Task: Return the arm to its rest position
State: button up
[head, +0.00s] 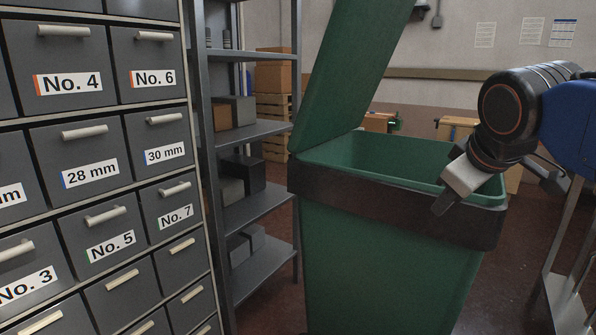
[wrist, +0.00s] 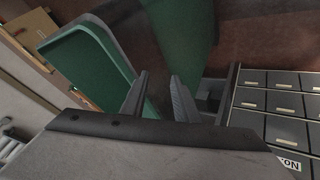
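My gripper (head: 445,203) is in front of the upper right part of the green bin in the head view, with its fingers pointing down and left. My arm comes in from the right edge, bent at a dark wrist joint. In the wrist view, the two dark fingers of the gripper (wrist: 159,76) stand apart with nothing held between them. The green bin (head: 385,270) stands upright with its lid (head: 352,65) raised. Green parts of the bin also show beyond the fingers in the wrist view (wrist: 85,50). Whether the gripper touches the bin cannot be told.
A grey drawer cabinet (head: 95,130) with labelled drawers fills the left. A metal shelf (head: 262,130) with boxes stands between it and the bin. A metal cart or stand (head: 565,300) is at the lower right. Some brown floor (head: 500,295) shows between bin and stand.

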jog(key=s+f+m+g, duration=0.1)
jog(key=s+f, duration=0.3)
jog(key=f, duration=0.4)
jog(key=s+f+m+g, duration=0.1)
jog(key=s+f+m, duration=0.2)
jog(key=f, duration=0.5)
jog(key=s+f+m+g+y, duration=0.1)
jog(key=s+f+m, duration=0.1)
jog(key=s+f, duration=0.4)
notch_tip(320, 180, down, 2)
jog(key=shift+d+f, duration=0.15)
